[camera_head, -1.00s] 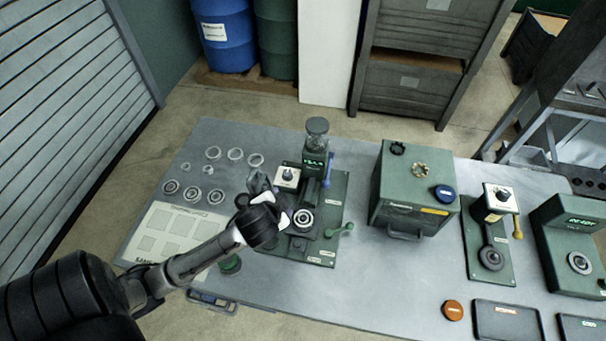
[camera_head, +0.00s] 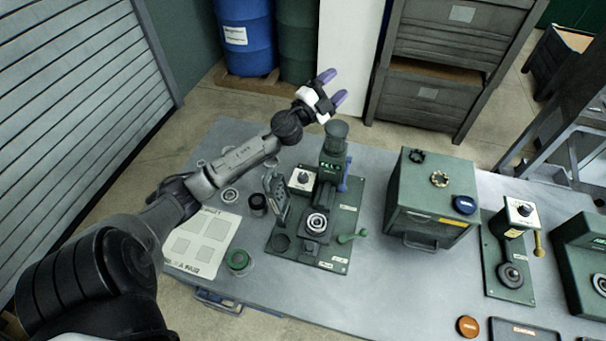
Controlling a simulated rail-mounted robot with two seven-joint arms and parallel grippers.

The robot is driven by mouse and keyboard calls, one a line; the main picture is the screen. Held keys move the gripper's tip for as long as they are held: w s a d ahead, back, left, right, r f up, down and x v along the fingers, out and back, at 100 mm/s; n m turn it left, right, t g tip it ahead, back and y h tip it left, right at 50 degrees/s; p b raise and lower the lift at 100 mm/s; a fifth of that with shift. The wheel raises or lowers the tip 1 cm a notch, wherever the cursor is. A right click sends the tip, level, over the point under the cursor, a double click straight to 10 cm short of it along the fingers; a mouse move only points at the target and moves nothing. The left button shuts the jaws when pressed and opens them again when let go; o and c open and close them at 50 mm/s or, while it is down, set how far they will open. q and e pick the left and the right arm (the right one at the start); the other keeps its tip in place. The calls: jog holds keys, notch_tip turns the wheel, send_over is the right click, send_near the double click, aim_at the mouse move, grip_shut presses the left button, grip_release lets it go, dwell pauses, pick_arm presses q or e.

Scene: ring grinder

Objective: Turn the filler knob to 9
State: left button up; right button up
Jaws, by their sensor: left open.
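A black knob on a white dial plate (camera_head: 303,178) sits on the green machine (camera_head: 332,170) at the middle of the table. A second black knob on a white plate (camera_head: 524,209) sits on the machine at the right. The dial marks are too small to read, and I cannot tell from labels which one is the filler. My left gripper (camera_head: 334,90) is open and empty, its purple fingertips apart, raised above and beyond the middle machine's hopper (camera_head: 336,131). It touches neither knob. My right gripper is not in view.
A green box (camera_head: 430,205) with small rings on top stands right of the middle machine. A perforated hinged part (camera_head: 275,190) and a black cup (camera_head: 258,204) stand at its left. My left arm covers the table's back left.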

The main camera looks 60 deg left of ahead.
pick_arm(q)
notch_tip(320, 180, down, 2)
jog(key=w+a+m+g+h, duration=0.2)
jog(key=m+h, duration=0.3)
jog(key=n+g+h, duration=0.2)
jog(key=n+g, duration=0.3)
jog(key=g, duration=1.3)
send_near(303, 175)
jog(key=x, duration=0.9)
jog(key=shift+f+b, duration=0.1)
jog(key=shift+b, duration=0.2)
jog(key=c, duration=0.9)
